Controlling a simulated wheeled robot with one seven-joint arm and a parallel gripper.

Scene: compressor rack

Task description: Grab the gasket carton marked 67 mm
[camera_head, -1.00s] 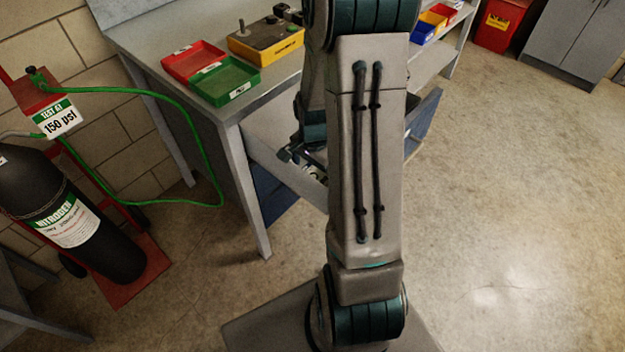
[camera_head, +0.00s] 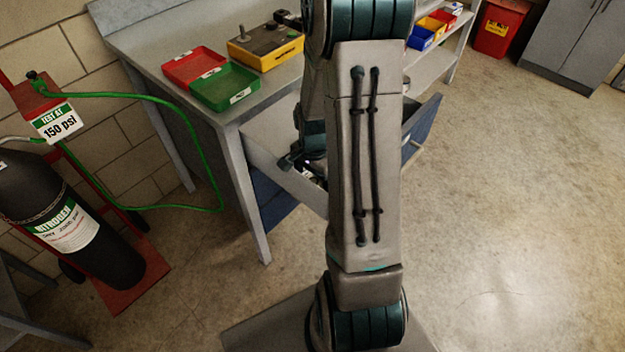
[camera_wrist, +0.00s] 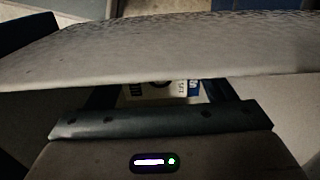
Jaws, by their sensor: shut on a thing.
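My gripper (camera_wrist: 160,97) shows in the wrist view with its two dark fingers on either side of a carton (camera_wrist: 164,90), and it is shut on it. Only a strip of the carton shows, with a pale label, dark print and a blue patch. I cannot read its size marking. A grey, rough-surfaced panel (camera_wrist: 160,55) crosses in front and hides the fingertips and most of the carton. In the head view my gripper is down inside the open drawer (camera_head: 285,178) under the workbench, mostly hidden by my arm.
The workbench (camera_head: 215,112) above the drawer carries a red tray (camera_head: 192,65), a green tray (camera_head: 225,88) and a yellow-and-grey control box (camera_head: 266,48). A nitrogen cylinder (camera_head: 62,215) on a red cart stands left, its green hose reaching towards the bench. The floor at right is clear.

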